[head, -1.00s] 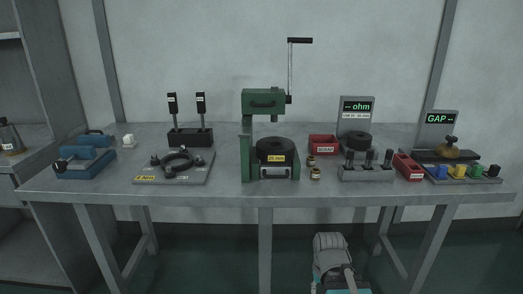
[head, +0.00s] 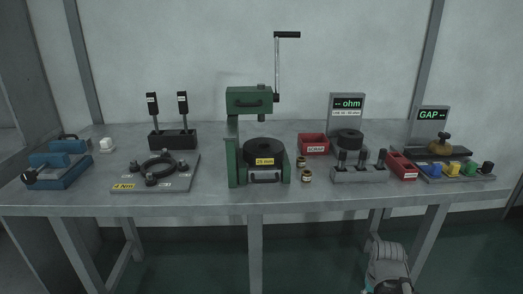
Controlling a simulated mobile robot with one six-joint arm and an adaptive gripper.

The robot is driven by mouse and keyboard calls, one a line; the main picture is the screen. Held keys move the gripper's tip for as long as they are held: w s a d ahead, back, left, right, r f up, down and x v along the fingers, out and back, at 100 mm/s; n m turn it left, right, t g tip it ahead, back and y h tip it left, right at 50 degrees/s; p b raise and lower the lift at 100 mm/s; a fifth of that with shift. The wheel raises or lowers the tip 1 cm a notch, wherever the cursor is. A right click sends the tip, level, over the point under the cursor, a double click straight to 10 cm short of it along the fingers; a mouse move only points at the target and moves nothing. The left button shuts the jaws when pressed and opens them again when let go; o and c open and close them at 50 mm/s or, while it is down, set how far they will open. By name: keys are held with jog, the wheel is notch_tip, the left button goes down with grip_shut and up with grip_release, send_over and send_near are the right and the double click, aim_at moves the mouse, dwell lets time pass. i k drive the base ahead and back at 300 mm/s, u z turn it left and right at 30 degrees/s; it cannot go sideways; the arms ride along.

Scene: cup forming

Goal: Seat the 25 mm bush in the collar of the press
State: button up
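The green press (head: 234,150) stands at the middle of the bench with its lever raised. A thick black round collar (head: 264,147) sits in it, above a yellow label that seems to read 25 mm. Two small brass-coloured bushes with dark bands stand on the bench just right of the press: a rear bush (head: 301,162) and a front bush (head: 306,176). Their size marks are too small to read. The inside of the collar cannot be made out. Part of my arm shows at the bottom right, below the bench edge; my gripper is not in view.
A red bin (head: 313,144), an ohm meter stand (head: 347,108) and a grey block with black pegs (head: 360,175) stand right of the bushes. A ring fixture (head: 124,184) and a blue device (head: 62,165) are left. The front bench strip (head: 215,200) is clear.

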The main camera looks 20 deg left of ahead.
aim_at(251, 154)
jog(key=z, duration=0.5)
jog(key=k, duration=1.05)
jog(key=u, duration=1.1)
jog(key=i, duration=0.85)
jog(key=u, duration=0.05)
